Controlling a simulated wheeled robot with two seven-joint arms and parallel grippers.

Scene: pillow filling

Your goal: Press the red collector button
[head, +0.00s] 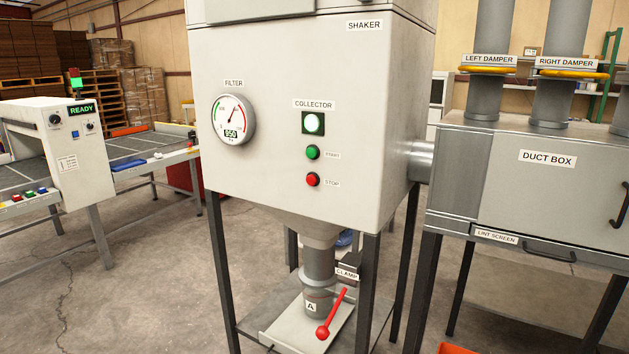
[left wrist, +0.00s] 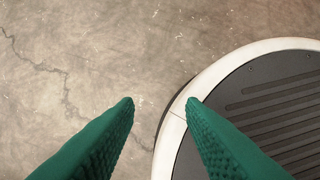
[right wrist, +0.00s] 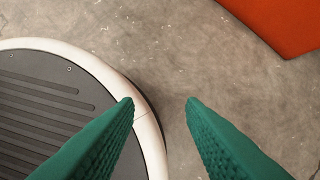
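The red collector button (head: 313,180), labelled STOP, sits on the front of the grey collector cabinet (head: 270,185). The green START button (head: 313,152) is just above it. Above both, a square lamp (head: 313,123) under the COLLECTOR label glows whitish green. Neither gripper shows in the head view. In the left wrist view my left gripper (left wrist: 160,102) is open and empty above the floor and my round base. In the right wrist view my right gripper (right wrist: 160,102) is open and empty, also over floor and base. Neither is near the button.
A round filter gauge (head: 233,119) is left of the buttons. Below hang a spout and a red clamp lever (head: 332,314). The duct box (head: 540,175) stands to the right. An orange object (right wrist: 285,22) lies near the right gripper's view edge. Floor in front is partly clear.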

